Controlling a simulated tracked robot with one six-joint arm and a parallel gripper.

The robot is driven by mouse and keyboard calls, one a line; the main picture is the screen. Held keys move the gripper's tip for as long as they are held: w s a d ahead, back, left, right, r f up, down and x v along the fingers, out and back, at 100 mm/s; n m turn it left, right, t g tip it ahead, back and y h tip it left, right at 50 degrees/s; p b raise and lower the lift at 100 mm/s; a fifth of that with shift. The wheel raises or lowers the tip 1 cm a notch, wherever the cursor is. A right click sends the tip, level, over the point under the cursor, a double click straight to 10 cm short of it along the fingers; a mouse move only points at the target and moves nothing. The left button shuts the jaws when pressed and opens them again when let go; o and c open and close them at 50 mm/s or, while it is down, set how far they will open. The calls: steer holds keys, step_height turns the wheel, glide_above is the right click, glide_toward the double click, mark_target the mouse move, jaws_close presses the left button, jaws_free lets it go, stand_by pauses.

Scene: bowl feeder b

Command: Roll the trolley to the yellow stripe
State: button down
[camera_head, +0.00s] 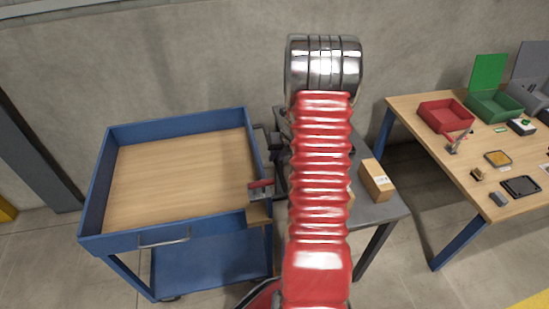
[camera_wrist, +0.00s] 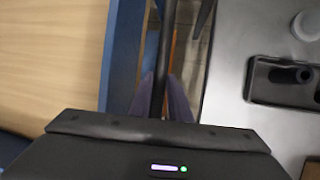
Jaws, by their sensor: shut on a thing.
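The trolley (camera_head: 90,215) is blue with a wooden top and a lower blue shelf. It stands at the left in the head view; its wooden top (camera_wrist: 50,60) and blue edge show at the left in the wrist view. My gripper (camera_wrist: 165,105) is shut on a dark bar (camera_wrist: 166,45) beside the trolley's right edge, apparently its push handle. A yellow patch on the floor (camera_head: 535,302), possibly the stripe, shows at the bottom right corner.
A grey table (camera_head: 385,213) with a cardboard box (camera_head: 376,181) stands close right of the trolley. A wooden workbench (camera_head: 440,168) with red and green bins is farther right. A concrete wall is behind. Another yellow patch (camera_head: 6,210) shows at the far left. Floor is open in front.

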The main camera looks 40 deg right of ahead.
steer(key=shift+w, duration=0.1)
steer(key=c, duration=1.6)
jaws_free()
steer(key=shift+c, duration=0.2)
steer(key=shift+r, duration=0.1)
steer(key=v, duration=1.3)
steer(key=shift+r, duration=0.2)
